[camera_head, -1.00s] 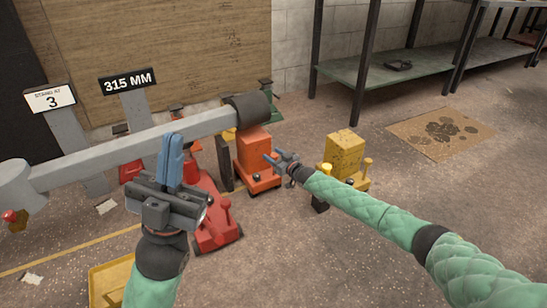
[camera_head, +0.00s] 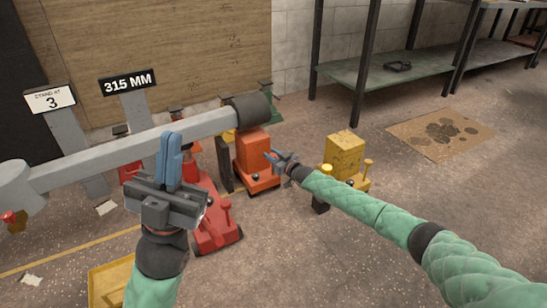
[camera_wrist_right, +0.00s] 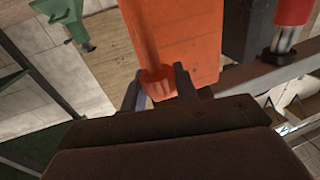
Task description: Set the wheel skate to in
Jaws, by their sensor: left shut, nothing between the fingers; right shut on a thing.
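An orange wheeled block (camera_head: 252,150), which looks like the wheel skate, stands on the floor under the dark round end of the grey beam (camera_head: 120,148). My right gripper (camera_head: 272,156) is at the block's right side. In the right wrist view its dark fingers (camera_wrist_right: 158,85) are shut on an orange handle (camera_wrist_right: 150,50) that stands out from the orange body (camera_wrist_right: 195,40). Its contact with the beam end is hard to judge. My left gripper (camera_head: 170,155), with blue fingers, is shut and empty, in front of the beam.
A red wheeled unit (camera_head: 212,232) stands left of the orange block, and a yellow one (camera_head: 343,153) stands to its right. A yellow tray (camera_head: 108,285) lies at the lower left. A green shelf (camera_head: 400,75) stands behind.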

